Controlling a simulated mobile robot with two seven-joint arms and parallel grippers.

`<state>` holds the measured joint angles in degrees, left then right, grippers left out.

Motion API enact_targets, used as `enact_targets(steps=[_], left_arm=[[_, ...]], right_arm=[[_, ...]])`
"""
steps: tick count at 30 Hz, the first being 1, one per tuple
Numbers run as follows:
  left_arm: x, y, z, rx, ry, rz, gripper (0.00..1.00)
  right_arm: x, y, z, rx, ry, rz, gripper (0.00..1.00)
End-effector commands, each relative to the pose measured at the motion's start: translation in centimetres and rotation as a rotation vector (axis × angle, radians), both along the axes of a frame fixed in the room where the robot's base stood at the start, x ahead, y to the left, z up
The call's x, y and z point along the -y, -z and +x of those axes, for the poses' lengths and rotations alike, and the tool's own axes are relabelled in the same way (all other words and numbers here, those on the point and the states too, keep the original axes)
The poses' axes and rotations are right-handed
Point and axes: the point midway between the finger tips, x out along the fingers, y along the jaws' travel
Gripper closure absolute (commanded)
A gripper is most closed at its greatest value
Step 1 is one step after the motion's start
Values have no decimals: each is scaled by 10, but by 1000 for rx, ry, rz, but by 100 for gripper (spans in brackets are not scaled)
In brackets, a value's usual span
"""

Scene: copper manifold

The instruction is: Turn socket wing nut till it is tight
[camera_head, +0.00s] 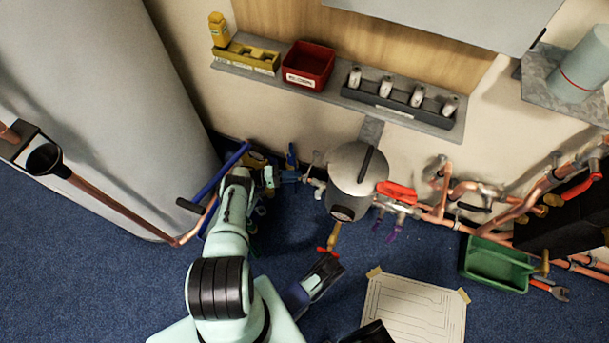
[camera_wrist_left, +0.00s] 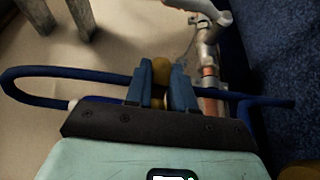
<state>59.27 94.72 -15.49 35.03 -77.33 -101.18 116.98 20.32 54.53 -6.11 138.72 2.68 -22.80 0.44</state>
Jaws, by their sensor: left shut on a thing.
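My left gripper (camera_head: 273,178) reaches in beside the pipework left of the round grey vessel. In the left wrist view its blue fingers (camera_wrist_left: 163,90) are shut on a small brass-coloured part (camera_wrist_left: 160,72), which I take to be the socket wing nut. Its wings and thread are hidden by the fingers, so its tightness cannot be seen. A dark blue bar with a loop (camera_wrist_left: 40,73) runs across behind the fingers and comes out at their right.
The round grey vessel (camera_head: 356,170) and copper pipes (camera_head: 470,227) stand close to the right. A large grey cylinder (camera_head: 95,100) rises at the left. A shelf holds a red bin (camera_head: 308,66). A green tray (camera_head: 497,263) and drawing sheet (camera_head: 413,308) lie at the right.

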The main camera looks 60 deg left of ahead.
Motion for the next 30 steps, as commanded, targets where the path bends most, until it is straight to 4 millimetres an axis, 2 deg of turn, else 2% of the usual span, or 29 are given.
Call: enact_targets(steps=[15,16,18,30], left_arm=[[1,0,-4,5,14,-5,100],[1,0,-4,5,14,-5,74],[0,0,-4,5,13,-5,51],[1,-1,-1,3,5,-3,51]], right_arm=[[0,0,0,0,0,0,37],[0,0,0,0,0,0,37],[0,0,0,0,0,0,37],[0,0,0,0,0,0,37]])
